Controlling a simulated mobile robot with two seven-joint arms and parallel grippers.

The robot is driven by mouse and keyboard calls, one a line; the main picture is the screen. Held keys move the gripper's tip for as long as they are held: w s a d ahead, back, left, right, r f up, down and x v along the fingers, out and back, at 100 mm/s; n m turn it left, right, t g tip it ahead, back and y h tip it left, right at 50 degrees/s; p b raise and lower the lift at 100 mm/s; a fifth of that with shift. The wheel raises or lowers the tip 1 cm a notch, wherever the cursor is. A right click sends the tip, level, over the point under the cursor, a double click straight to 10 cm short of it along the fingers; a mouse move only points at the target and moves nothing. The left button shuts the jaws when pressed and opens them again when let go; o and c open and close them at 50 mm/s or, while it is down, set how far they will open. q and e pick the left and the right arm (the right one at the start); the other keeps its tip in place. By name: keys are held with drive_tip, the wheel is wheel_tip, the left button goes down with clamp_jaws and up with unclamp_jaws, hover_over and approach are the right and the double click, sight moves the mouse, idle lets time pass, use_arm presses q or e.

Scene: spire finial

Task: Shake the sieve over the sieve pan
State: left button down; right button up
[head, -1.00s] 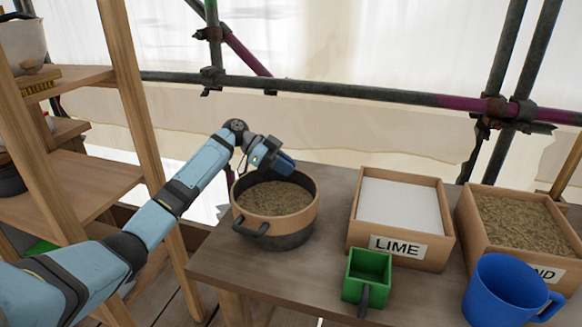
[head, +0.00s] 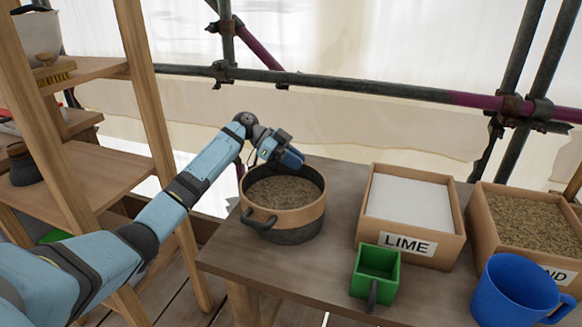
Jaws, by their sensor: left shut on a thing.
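The sieve (head: 300,217) is a round, tan-rimmed vessel with brown, grainy material (head: 284,191) inside. It sits level on the sieve pan (head: 298,236), the dark round part below it, on the table. A dark loop handle (head: 258,218) sticks out at the front left. My left gripper (head: 290,159) reaches over from the left and is shut at the sieve's far rim. Its fingertips are mostly hidden behind the gripper body. The mesh is covered by the material, and the inside of the pan is hidden. My right gripper is out of view.
On the table (head: 300,275), right of the sieve, stand a white-filled box labelled LIME (head: 408,243), a sand-filled box (head: 545,262), a green scoop (head: 375,272) and a blue mug (head: 515,292). Wooden shelves (head: 105,178) stand at left. Scaffold poles cross behind.

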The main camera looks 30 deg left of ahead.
use_arm(q)
drive_tip(key=shift+d+f, duration=0.15)
drive_tip(key=shift+w+d, duration=0.25)
drive_tip(key=shift+d, duration=0.8)
drive_tip(key=shift+s+a, duration=0.2)
drive_tip(key=shift+a, duration=0.6)
drive_tip(key=shift+s+a, duration=0.2)
drive_tip(key=shift+a, duration=0.65)
drive_tip(key=shift+s+a, duration=0.2)
drive_tip(key=shift+a, duration=0.6)
drive_tip(key=shift+w+d, duration=0.1)
drive_tip(key=shift+d, duration=0.45)
drive_tip(key=shift+w+d+p, duration=0.25)
drive_tip(key=shift+d, duration=0.7)
drive_tip(key=shift+w+d+p, duration=0.2)
drive_tip(key=shift+w+d, duration=0.05)
drive_tip(key=shift+d, duration=0.7)
drive_tip(key=shift+s+a, duration=0.2)
drive_tip(key=shift+a, duration=0.6)
drive_tip(key=shift+s+a, duration=0.2)
drive_tip(key=shift+a, duration=0.65)
drive_tip(key=shift+s+a, duration=0.2)
drive_tip(key=shift+a, duration=0.6)
drive_tip(key=shift+w+d, duration=0.15)
drive_tip(key=shift+d, duration=0.7)
drive_tip(key=shift+w+d, duration=0.15)
drive_tip(key=shift+d, duration=0.25)
drive_tip(key=shift+d, duration=0.1)
